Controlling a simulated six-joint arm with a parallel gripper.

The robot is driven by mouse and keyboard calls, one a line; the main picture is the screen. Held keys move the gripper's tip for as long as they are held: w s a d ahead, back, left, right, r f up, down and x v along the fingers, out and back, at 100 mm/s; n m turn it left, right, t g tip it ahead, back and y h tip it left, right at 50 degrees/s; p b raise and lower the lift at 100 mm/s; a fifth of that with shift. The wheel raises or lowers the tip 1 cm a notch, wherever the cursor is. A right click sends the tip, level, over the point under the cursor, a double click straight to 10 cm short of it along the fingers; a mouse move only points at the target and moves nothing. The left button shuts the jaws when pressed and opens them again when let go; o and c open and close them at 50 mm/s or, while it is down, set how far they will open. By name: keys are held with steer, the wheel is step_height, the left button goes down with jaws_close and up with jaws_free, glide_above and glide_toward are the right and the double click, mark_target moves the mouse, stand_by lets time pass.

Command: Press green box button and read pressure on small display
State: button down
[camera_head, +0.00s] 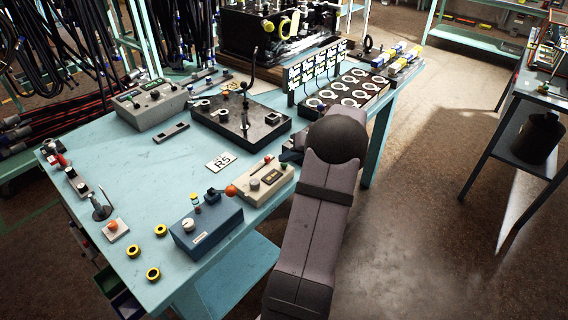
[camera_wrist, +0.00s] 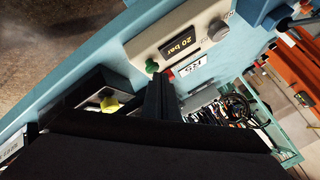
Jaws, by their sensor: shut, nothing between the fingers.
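A beige box (camera_head: 264,186) stands near the table's front edge; it also shows at the top of the wrist view (camera_wrist: 150,48). In the wrist view its small dark display (camera_wrist: 180,42) reads "20 bar" in yellow characters. A green button (camera_wrist: 151,66) sits beside the display, and a grey round knob (camera_wrist: 218,30) is at the other end. My gripper (camera_wrist: 158,80) is shut and empty, its dark fingertips close to the green button. I cannot tell whether they touch it. In the head view my arm largely hides the gripper.
A blue box (camera_head: 205,232) and an orange-ball lever (camera_head: 231,190) stand left of the beige box. A dark plate with a lever (camera_head: 240,125) and a rack of rings (camera_head: 345,90) stand behind. An "R5" card (camera_head: 222,161) lies on the table. The left-middle tabletop is fairly clear.

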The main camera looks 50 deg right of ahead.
mark_target(287, 170)
steer(key=shift+r, duration=0.55)
steer(key=shift+r, duration=0.15)
steer(key=shift+r+p, duration=1.15)
steer(key=shift+r, duration=1.2)
